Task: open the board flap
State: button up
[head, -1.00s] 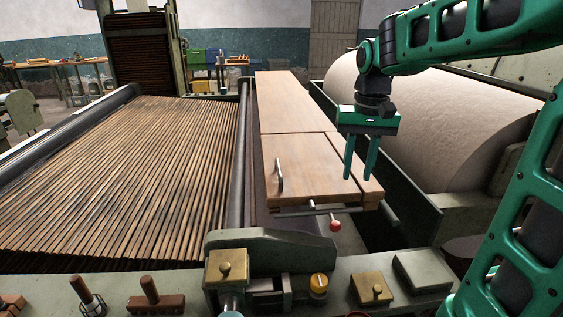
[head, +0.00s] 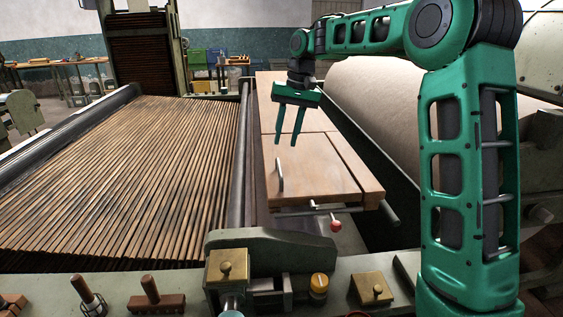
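The board flap (head: 318,170) is the near wooden panel of a long board. It looks closed, lying flat and level with the wood around it. A grey upright bar handle (head: 280,176) stands at its left edge. My gripper (head: 286,143) points down with its two green fingers apart and nothing between them. In the picture it is just above the handle and over the far part of the flap. How high it is above the wood I cannot tell.
A lattice of wooden slats (head: 125,180) fills the left, with a dark roller (head: 238,160) beside the board. A large pale roll (head: 400,120) lies at right. A red-knobbed lever (head: 335,225) sits below the flap's front edge. A green-grey machine frame (head: 270,250) crosses the front.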

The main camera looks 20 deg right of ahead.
aim_at(280, 166)
jog(key=f, duration=0.2)
jog(key=a+f, duration=0.1)
jog(key=f, duration=0.5)
jog(key=shift+w+a+f, duration=0.15)
jog(key=shift+a, duration=0.15)
